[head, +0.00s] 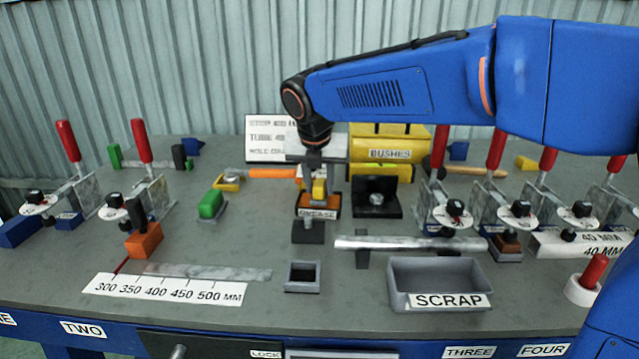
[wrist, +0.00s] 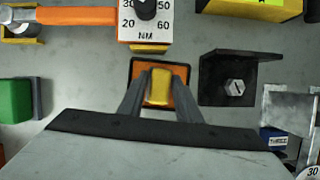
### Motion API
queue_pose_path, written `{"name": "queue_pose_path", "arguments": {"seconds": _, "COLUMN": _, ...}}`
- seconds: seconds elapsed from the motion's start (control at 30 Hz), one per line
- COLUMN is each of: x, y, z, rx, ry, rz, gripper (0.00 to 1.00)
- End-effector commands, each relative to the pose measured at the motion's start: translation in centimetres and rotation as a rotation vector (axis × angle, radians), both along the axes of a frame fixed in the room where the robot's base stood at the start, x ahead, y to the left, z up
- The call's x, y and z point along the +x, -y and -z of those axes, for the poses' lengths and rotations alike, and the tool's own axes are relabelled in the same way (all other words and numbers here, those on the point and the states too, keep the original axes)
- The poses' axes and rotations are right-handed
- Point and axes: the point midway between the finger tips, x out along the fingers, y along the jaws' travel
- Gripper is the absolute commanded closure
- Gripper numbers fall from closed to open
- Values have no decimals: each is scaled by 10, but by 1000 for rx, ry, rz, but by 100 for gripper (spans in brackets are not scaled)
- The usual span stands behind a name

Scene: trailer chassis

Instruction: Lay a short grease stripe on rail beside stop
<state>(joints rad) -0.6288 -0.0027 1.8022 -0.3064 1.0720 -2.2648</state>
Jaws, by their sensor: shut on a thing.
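My gripper (head: 318,188) points down at the middle of the bench, shut on a yellow piece (head: 319,189). In the wrist view the yellow piece (wrist: 160,87) sits between my two fingers (wrist: 159,95), over an orange and black holder (wrist: 135,70). The holder shows a GREASE label (head: 318,214) in the head view. I cannot tell whether the piece still touches the holder. A flat grey metal rail (head: 215,272) lies at front left behind a millimetre scale (head: 165,289). An orange block with a black knob (head: 144,241), seemingly the stop, stands by the rail's left end.
A torque tool with an orange handle (wrist: 75,16) lies behind the holder. A black angle bracket with a bolt (wrist: 235,85) stands close right. A green block (head: 211,205) is left. A metal tube (head: 410,244), grey SCRAP bin (head: 435,280) and small open box (head: 302,277) are in front.

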Motion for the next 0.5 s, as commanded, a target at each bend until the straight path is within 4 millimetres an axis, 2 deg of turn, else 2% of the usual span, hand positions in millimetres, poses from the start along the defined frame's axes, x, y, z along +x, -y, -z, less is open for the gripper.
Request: {"name": "queue_pose_path", "arguments": {"seconds": 0.5, "x": 0, "y": 0, "z": 5, "rx": 0, "ry": 0, "rz": 0, "gripper": 87}}
